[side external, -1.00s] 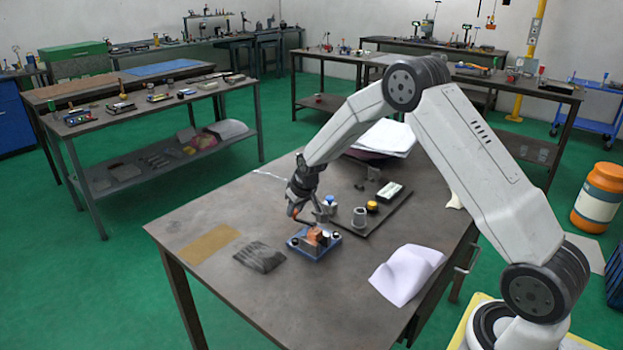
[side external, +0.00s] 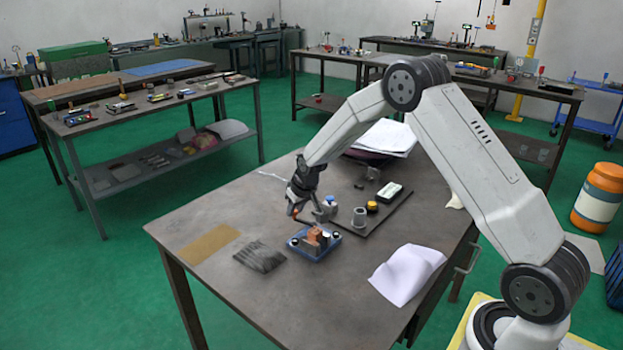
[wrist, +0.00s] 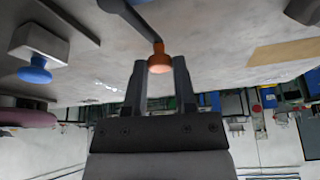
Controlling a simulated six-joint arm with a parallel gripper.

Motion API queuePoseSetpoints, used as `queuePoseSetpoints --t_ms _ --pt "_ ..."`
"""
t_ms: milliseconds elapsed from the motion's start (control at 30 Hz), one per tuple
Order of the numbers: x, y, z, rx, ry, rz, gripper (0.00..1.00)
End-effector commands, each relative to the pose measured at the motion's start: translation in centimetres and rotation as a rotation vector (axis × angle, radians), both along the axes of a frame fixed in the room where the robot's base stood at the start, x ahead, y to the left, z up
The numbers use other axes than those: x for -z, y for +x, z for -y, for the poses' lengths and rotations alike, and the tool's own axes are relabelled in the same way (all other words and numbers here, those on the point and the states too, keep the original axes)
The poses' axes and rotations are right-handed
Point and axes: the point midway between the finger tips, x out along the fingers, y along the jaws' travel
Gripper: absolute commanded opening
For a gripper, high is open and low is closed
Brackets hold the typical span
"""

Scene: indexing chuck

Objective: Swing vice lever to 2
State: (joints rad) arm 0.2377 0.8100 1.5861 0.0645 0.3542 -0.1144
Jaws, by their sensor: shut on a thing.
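The vice (side external: 314,243) is a small blue-based fixture with orange-brown blocks on top, near the front middle of the table. Its lever is a dark bar (wrist: 133,20) ending in an orange knob (wrist: 159,60) in the wrist view. My gripper (side external: 293,210) is low over the table, just left of and behind the vice. In the wrist view my gripper (wrist: 158,68) has its two fingers on either side of the orange knob, shut on it. Position marks, including any 2, are too small to read.
A dark pad (side external: 260,257), tan mat (side external: 209,244) and white sheet (side external: 407,273) lie around. The table's left side is mostly clear.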

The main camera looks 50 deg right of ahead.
Motion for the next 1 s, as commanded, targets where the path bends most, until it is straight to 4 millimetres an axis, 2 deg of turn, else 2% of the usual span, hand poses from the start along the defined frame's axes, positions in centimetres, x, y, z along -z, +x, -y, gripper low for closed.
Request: queuePoseSetpoints --t_ms 467,1000 --pt "-0.1 -0.1 -0.2 -0.059 -0.001 0.001 0.00" --pt "-0.1 -0.7 -1.3 -0.309 -0.001 0.002 0.00"
